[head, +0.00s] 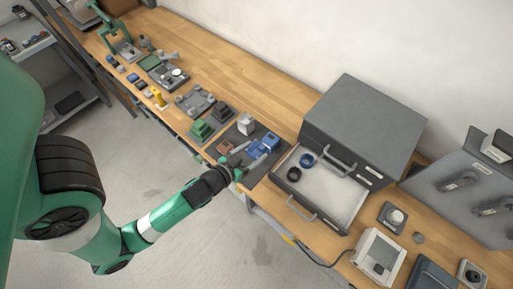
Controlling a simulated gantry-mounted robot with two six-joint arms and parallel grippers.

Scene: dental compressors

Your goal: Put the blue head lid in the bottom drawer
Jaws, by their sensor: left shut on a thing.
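My left gripper (238,172) is at the front edge of a dark mat (258,172), beside blue parts. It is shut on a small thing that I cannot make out. A blue block-like part (268,142) and another blue piece (255,150) show on the mat; I cannot tell which is the head lid. The grey drawer cabinet (365,115) stands to the right. Its lower drawer (340,196) is pulled open, below a shut front with a handle. In it lie a blue ring (307,160) and a black ring (293,174). My right gripper is not in view.
A green part (202,131), a white part (245,124) and a reddish-brown part (225,147) stand near the gripper. A white device (378,257) and a grey panel (470,195) are right of the drawer. Bare wood (250,90) lies along the wall.

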